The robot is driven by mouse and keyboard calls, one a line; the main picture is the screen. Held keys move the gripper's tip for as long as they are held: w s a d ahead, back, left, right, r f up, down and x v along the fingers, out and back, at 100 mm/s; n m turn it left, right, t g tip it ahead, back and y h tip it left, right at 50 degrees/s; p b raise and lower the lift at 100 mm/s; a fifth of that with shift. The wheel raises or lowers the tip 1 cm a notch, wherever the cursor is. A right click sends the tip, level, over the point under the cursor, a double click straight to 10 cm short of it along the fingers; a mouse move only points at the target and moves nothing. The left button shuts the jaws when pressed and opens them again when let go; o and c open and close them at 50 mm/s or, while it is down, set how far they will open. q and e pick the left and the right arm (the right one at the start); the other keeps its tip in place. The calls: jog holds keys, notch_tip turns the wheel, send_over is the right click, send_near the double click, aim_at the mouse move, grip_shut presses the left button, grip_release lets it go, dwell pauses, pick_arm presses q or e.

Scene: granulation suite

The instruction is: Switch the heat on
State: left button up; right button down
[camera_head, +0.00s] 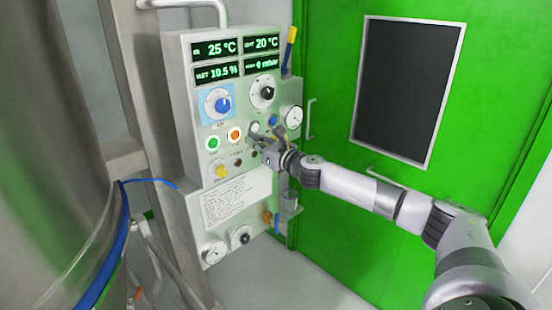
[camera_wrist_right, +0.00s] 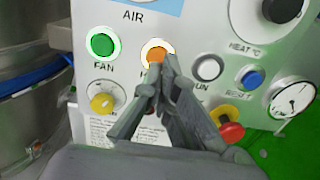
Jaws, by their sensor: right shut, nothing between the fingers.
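The control panel (camera_head: 250,185) stands upright beside the green door. Its orange button (camera_head: 235,135) has a pale ring; in the right wrist view the orange button (camera_wrist_right: 155,50) is partly behind my fingertips, and only the start of its label, "H", shows. The black dial marked HEAT °C (camera_wrist_right: 283,10) is at upper right there, and also shows in the head view (camera_head: 267,93). My right gripper (camera_head: 252,139) is shut and empty in front of the panel, right of the orange button. Its fingertips (camera_wrist_right: 166,65) overlap the button's lower edge; contact cannot be told. My left gripper is out of view.
A green FAN button (camera_wrist_right: 102,44), a grey button (camera_wrist_right: 208,69), a blue button (camera_wrist_right: 252,78), a yellow knob (camera_wrist_right: 102,103) and a red mushroom button (camera_wrist_right: 231,132) surround the fingers. Displays (camera_head: 215,49) read 25 °C, 20 °C, 10.5 % and 0 mbar. A steel vessel (camera_head: 50,130) stands left.

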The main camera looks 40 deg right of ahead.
pick_arm(q)
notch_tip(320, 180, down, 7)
jog(key=b, duration=0.6)
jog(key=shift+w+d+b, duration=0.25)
jog(key=shift+b, duration=0.05)
pick_arm(e)
jog(key=s+d+f, duration=0.1)
jog(key=s, duration=0.7)
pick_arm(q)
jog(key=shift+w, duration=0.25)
pick_arm(e)
jog(key=shift+w+d, duration=0.1)
